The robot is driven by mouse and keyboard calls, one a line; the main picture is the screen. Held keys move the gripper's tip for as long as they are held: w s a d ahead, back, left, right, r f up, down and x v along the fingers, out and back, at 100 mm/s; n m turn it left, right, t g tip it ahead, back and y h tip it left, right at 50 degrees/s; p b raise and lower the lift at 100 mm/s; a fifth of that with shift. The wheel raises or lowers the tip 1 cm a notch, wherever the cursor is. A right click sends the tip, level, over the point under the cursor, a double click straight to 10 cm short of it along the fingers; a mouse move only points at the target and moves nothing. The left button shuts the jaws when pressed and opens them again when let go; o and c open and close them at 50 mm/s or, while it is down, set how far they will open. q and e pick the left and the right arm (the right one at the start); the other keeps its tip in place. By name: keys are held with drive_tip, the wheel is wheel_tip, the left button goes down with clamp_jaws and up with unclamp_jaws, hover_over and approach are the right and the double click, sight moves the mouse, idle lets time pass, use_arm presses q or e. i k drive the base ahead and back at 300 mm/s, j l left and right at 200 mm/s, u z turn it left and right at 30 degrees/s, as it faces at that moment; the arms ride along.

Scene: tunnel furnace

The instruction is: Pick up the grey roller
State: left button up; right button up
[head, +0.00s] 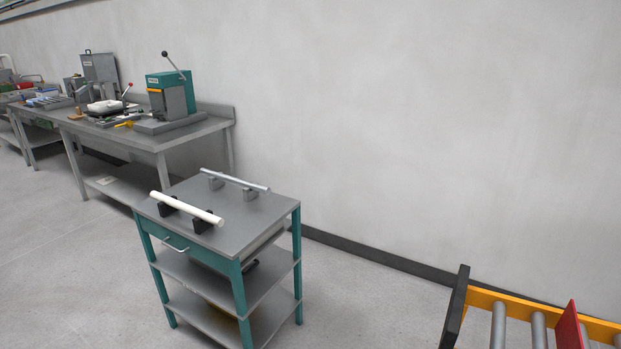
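The grey roller (235,179) is a thin light-grey rod. It rests level on two small grey supports at the far side of the top of a grey and teal cart (229,237). A thicker white roller (187,208) lies roughly parallel to it on two black supports, on the near side of the same cart top. Neither of my grippers shows in the head view.
A long grey workbench (147,141) with a teal press (170,95) and tools stands at the left against the wall. A roller conveyor (513,325) with a yellow side rail is at the lower right. The floor (365,305) between cart and conveyor is clear.

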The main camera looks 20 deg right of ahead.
sight(255, 188)
drive_tip(key=z, duration=0.25)
drive_tip(key=i+l+u, duration=0.4)
drive_tip(key=i, duration=0.2)
drive_tip(key=i+l+u, duration=0.85)
drive_tip(key=l, duration=0.5)
drive_tip(key=i+j, duration=0.05)
